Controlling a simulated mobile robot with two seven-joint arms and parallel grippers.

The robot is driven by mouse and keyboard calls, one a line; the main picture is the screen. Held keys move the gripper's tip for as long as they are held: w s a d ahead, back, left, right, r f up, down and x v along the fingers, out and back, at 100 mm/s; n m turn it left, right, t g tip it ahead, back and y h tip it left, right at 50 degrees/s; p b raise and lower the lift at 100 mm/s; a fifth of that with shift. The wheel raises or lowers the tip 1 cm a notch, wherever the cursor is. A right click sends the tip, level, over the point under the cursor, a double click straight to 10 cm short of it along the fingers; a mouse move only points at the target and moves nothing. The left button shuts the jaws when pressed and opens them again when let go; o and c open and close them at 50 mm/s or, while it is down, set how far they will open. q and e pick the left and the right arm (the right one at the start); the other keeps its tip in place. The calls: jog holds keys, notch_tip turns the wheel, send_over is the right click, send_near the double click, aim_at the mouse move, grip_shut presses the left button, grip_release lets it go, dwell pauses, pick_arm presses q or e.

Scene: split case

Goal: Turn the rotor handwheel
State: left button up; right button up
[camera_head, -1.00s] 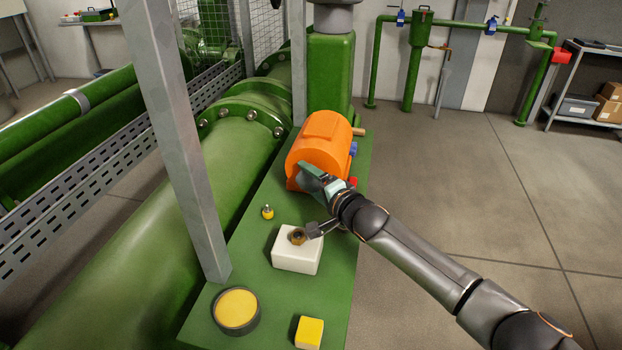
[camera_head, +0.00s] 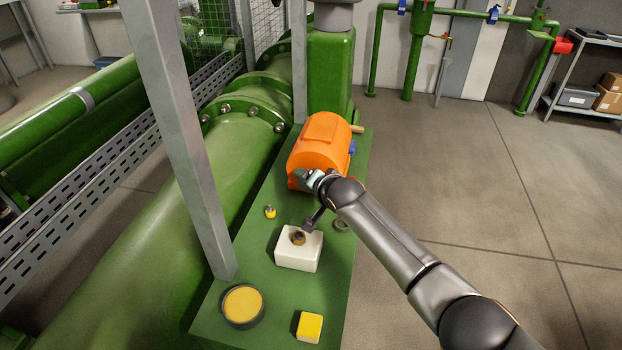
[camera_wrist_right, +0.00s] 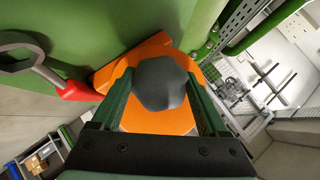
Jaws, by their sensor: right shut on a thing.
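A dark grey faceted knob, seemingly the rotor handwheel (camera_wrist_right: 162,82), is on the housing's near end. My right gripper (camera_head: 308,178) is at that end, and in the wrist view its two green fingers (camera_wrist_right: 162,100) are on either side of the knob, shut on it. In the head view the knob is hidden by the gripper. My left gripper is not in view.
A white block (camera_head: 299,258) with a brass nut, a yellow-topped round dish (camera_head: 242,305) and a yellow block (camera_head: 310,327) stand on the plate. A red-handled ring spanner (camera_wrist_right: 75,92) lies close beside the gripper. A grey post (camera_head: 180,140) rises left of the plate. Floor at right is clear.

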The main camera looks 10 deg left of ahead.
jog(key=shift+d+f, duration=0.1)
dwell(0.4)
jog(key=o, duration=1.2)
jog(key=shift+o, duration=0.2)
jog(key=shift+s+d+r+p, duration=0.25)
jog(key=shift+s+r+p, duration=0.3)
jog(key=shift+p, duration=0.1)
jog(key=p+v, duration=0.2)
jog(key=v, duration=0.9)
jog(key=shift+p, duration=0.3)
jog(key=shift+w, duration=0.1)
